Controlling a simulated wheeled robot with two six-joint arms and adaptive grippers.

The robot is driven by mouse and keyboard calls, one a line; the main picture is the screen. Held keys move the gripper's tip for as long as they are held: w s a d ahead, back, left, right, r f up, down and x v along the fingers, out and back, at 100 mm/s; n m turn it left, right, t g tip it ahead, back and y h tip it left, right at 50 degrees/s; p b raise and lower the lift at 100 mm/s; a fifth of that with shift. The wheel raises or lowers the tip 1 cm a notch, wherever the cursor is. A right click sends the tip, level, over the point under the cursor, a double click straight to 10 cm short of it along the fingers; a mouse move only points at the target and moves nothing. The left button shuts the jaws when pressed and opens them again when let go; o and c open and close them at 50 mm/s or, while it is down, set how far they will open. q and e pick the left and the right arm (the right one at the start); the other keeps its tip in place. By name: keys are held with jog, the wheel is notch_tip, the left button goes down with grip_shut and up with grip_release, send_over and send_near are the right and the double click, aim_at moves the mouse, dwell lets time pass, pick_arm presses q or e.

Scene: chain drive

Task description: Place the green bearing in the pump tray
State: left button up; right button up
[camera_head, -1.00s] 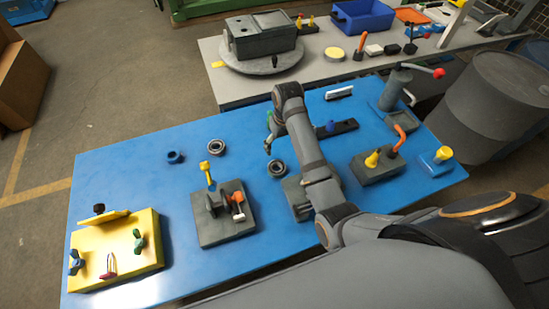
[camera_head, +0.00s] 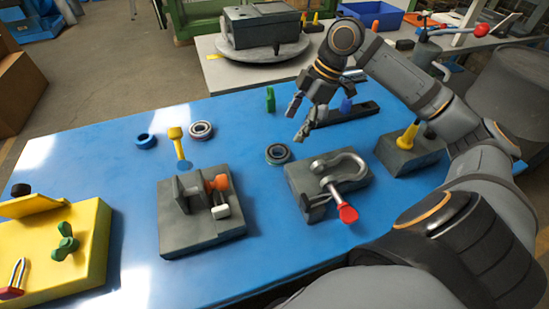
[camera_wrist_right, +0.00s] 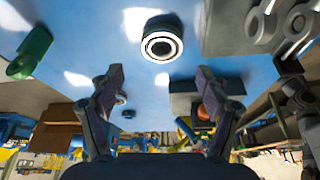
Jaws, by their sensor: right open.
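No ring here looks clearly green. A dark-rimmed bearing (camera_head: 277,153) lies flat on the blue table, and it also shows in the right wrist view (camera_wrist_right: 162,45). A second bearing (camera_head: 200,130) lies to its left, with a blue ring (camera_head: 146,141) beyond it. A small green piece (camera_head: 270,99) stands on the table behind them. My right gripper (camera_head: 299,120) is open and empty, above the table near the dark-rimmed bearing and apart from it. A long black tray (camera_head: 358,111) with a blue piece is behind the gripper; I cannot tell whether it is the pump tray. My left gripper is out of view.
A grey fixture with a shackle and red-tipped pin (camera_head: 302,180) stands in front of the gripper. A grey vise block (camera_head: 205,235) and a yellow fixture (camera_head: 85,270) are to the left. A hand pump (camera_head: 425,53) stands back right. The table's back left is clear.

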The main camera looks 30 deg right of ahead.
aim_at(281, 148)
jog(key=x, duration=0.9)
jog(key=shift+a+f, duration=0.1)
jog(key=shift+a, duration=0.25)
jog(key=shift+s, duration=0.1)
jog(key=c, duration=1.4)
